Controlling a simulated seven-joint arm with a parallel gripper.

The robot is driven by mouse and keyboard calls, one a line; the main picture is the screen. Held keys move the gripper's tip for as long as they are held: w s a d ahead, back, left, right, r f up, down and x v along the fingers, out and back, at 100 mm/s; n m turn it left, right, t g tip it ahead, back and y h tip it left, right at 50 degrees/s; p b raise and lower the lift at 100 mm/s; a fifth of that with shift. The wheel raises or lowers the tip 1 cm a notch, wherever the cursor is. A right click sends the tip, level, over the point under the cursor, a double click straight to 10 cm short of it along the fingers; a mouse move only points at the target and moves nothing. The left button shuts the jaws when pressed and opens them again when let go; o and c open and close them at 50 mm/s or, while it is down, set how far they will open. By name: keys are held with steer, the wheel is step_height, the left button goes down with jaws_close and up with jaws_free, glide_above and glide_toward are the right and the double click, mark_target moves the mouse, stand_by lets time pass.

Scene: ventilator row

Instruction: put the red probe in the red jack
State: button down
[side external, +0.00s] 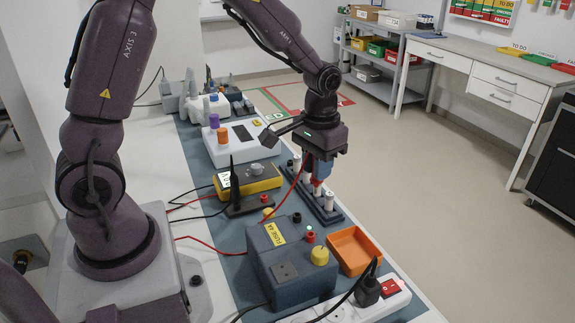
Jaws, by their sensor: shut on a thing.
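My gripper (320,176) is shut on the red probe (317,189), with its fingers pointing down over the dark rack. The red probe hangs roughly upright, and a thin red lead runs from it down to the left. Its tip is close to the white cylinders in the rack; I cannot tell whether it touches them. A red jack (310,237) is on the grey-blue box labelled FUSE 4A (290,272), nearer the camera than the gripper, beside a black jack (297,217).
The dark rack (332,216) holds several white cylinders. A black probe (232,180) stands upright near the yellow meter (248,181). An orange tray (353,250) and a power strip (350,310) lie near the fuse box. Loose red and black leads cross the mat.

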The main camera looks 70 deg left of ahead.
steer(key=s+d+r+n, duration=0.2)
steer(key=s+d+r, duration=0.1)
steer(key=d, duration=0.3)
steer(key=n, duration=0.1)
glide_above(310, 240)
steer(key=shift+w+a+f, duration=0.1)
steer(key=shift+a+f, duration=0.05)
steer(key=shift+f, duration=0.95)
steer(key=shift+w+a+f, duration=0.1)
steer(key=shift+f, duration=1)
steer(key=shift+w+a+f, duration=0.1)
steer(key=shift+a+f, duration=0.05)
steer(key=shift+f, duration=0.95)
steer(key=shift+f, duration=1)
steer(key=c, duration=0.9)
jaws_free()
